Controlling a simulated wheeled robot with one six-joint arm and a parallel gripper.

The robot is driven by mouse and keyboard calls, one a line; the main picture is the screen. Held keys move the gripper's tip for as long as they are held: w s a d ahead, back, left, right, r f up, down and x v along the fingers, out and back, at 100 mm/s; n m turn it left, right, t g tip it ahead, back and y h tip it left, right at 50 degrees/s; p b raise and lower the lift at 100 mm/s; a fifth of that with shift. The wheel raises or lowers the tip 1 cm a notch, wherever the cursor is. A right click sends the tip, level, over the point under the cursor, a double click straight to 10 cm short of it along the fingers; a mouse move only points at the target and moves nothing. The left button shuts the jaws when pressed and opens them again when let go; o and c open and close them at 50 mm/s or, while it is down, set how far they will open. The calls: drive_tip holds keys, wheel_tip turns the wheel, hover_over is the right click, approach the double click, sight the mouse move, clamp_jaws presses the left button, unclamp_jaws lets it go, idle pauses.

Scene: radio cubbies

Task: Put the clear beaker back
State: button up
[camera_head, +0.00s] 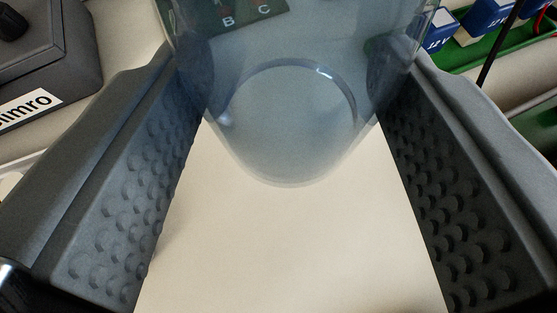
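The clear beaker (290,130) is see-through with a bluish tint and sits at the top middle, between the far ends of my gripper's fingers (295,80). The two dark grey, dimpled finger pads reach its left and right sides and overlap its edges in the picture. Its top end is cut off by the frame. I cannot tell for sure whether the pads press on it or only stand beside it. A round ring shows through its wall.
A dark device (50,60) with a knob and a white label reading "limro" stands at the upper left. Blue and white 12 V blocks (485,20) sit in a green tray (500,55) at the upper right. A dark board marked B and C shows behind the beaker. The pale surface (290,250) between the fingers is bare.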

drive_tip(key=shift+f, duration=4.1)
drive_tip(key=shift+f, duration=0.1)
drive_tip(key=o, duration=1.1)
drive_tip(key=shift+c, duration=0.2)
drive_tip(key=shift+s+r, duration=0.25)
drive_tip(key=shift+r, duration=0.05)
drive_tip(key=v, duration=1.1)
drive_tip(key=shift+s, duration=0.2)
drive_tip(key=shift+r, duration=0.15)
